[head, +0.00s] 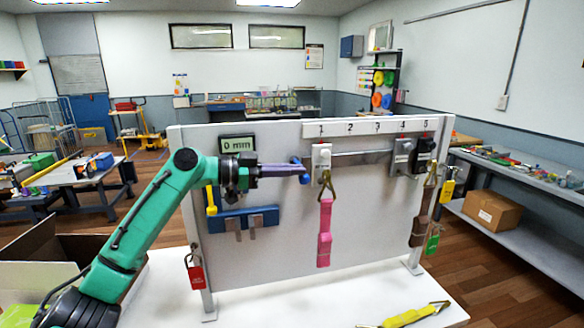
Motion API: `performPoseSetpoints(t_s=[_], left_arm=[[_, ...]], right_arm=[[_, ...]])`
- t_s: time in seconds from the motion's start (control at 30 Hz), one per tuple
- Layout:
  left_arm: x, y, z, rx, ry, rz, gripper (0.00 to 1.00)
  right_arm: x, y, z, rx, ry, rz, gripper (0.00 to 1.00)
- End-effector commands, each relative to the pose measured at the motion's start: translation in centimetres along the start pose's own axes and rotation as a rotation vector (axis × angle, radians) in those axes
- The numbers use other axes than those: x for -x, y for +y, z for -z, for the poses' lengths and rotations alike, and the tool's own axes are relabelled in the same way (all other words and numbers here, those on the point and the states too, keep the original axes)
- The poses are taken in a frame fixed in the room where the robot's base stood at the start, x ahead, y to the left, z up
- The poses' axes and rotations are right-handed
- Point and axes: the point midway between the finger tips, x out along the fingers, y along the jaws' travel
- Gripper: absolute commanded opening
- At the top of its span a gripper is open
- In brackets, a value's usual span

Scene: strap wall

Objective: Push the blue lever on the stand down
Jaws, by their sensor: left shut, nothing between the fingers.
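The blue lever (304,178) is on the upright grey board, left of the pink strap. Blue parts of it show just above and below the fingertips of my left gripper (303,170), which hide the rest of it. My left gripper reaches in from the left, level, with its fingers shut and nothing held between them. The fingertips overlap the lever in this view; I cannot tell whether they touch it. My right gripper is not in view.
The board (240,270) stands on a white table. A pink strap (325,232) hangs right of the lever, below a numbered strip (377,126). A display (238,143) reads 0 mm. A blue bracket (262,217), a red padlock (195,273) and a yellow strap (408,317) are near.

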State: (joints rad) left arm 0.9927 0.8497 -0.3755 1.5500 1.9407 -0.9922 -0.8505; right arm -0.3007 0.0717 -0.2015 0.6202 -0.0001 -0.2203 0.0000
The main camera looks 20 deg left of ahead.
Motion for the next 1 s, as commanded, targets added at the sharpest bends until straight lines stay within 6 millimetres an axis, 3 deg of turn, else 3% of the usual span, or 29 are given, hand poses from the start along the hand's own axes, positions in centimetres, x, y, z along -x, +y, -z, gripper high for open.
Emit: performPoseSetpoints(t_s=[0.67,1.0], left_arm=[[-0.1,0.6,-1.2,-0.098,0.001,0.008,0.0],[-0.3,1.2,-3.2,-0.245,0.002,0.02,0.0]], right_arm=[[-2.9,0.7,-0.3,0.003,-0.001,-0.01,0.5],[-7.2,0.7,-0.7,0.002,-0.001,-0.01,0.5]])
